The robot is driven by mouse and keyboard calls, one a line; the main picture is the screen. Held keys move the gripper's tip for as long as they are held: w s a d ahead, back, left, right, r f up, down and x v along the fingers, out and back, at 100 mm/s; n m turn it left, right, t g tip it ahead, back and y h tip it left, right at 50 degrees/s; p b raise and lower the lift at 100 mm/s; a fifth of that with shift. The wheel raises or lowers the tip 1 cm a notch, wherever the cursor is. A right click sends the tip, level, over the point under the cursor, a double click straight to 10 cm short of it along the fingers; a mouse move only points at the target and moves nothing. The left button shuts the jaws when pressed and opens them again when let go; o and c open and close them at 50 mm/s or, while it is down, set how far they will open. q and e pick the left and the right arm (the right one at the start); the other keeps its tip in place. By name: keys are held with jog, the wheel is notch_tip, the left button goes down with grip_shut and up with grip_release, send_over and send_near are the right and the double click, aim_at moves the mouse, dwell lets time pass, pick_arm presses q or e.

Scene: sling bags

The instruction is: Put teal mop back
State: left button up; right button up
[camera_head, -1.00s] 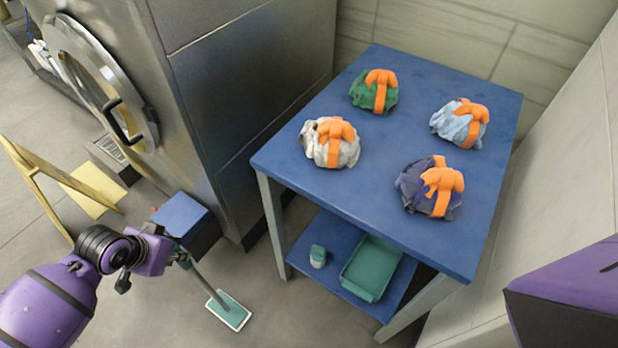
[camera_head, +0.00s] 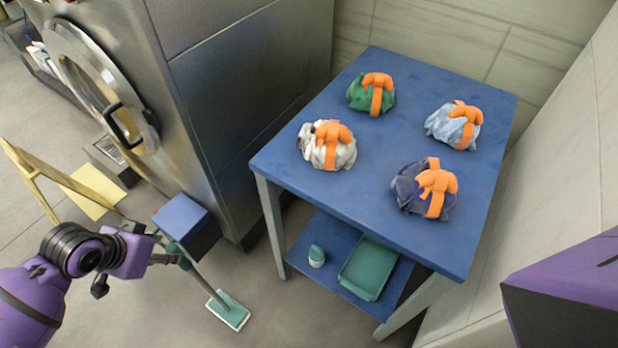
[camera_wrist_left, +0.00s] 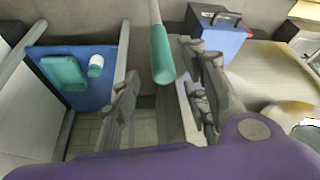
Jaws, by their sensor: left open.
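The teal mop stands on the floor at the left of the table. Its flat teal and white head (camera_head: 230,311) rests on the floor, and its grey pole leans up to the left. The pole's teal grip (camera_wrist_left: 162,54) shows in the left wrist view, in the gap between my finger tips as seen there. My left gripper (camera_head: 168,254) is open, beside the top of the mop in the head view. No finger is clearly touching the grip; the exact depth between them is hard to tell. My right gripper is out of view.
A blue table (camera_head: 300,225) holds several orange-strapped cloth bundles; its lower shelf has a teal tray (camera_head: 369,268) and a small bottle (camera_head: 316,256). A blue box (camera_head: 181,217) stands behind the gripper, beside a steel machine (camera_head: 230,90). A yellow frame (camera_head: 35,190) stands at left.

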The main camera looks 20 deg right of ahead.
pick_arm(q)
jog(key=v, duration=0.5)
jog(key=s+d+f+n+t+h, duration=0.1)
jog(key=s+d+f, duration=0.2)
jog(key=s+f, duration=0.4)
jog(key=s+d+f+n+t+h, duration=0.1)
jog(key=s+d+f+n, duration=0.1)
jog(key=s+d+f, duration=0.45)
jog(key=s+a+f+n+y, duration=0.1)
jog(key=s+a, duration=0.4)
jog(key=s, duration=0.6)
jog(key=s+a+f+n+t+y, duration=0.1)
jog(key=s+a+n+y, duration=0.2)
jog(key=s, duration=0.9)
jog(key=shift+a+y+p, duration=0.3)
jog(key=shift+a+p, duration=0.05)
jog(key=shift+a, duration=0.5)
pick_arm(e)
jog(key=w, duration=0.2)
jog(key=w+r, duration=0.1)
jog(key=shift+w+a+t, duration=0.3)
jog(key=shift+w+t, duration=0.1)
pick_arm(q)
jog(key=shift+s, duration=0.1)
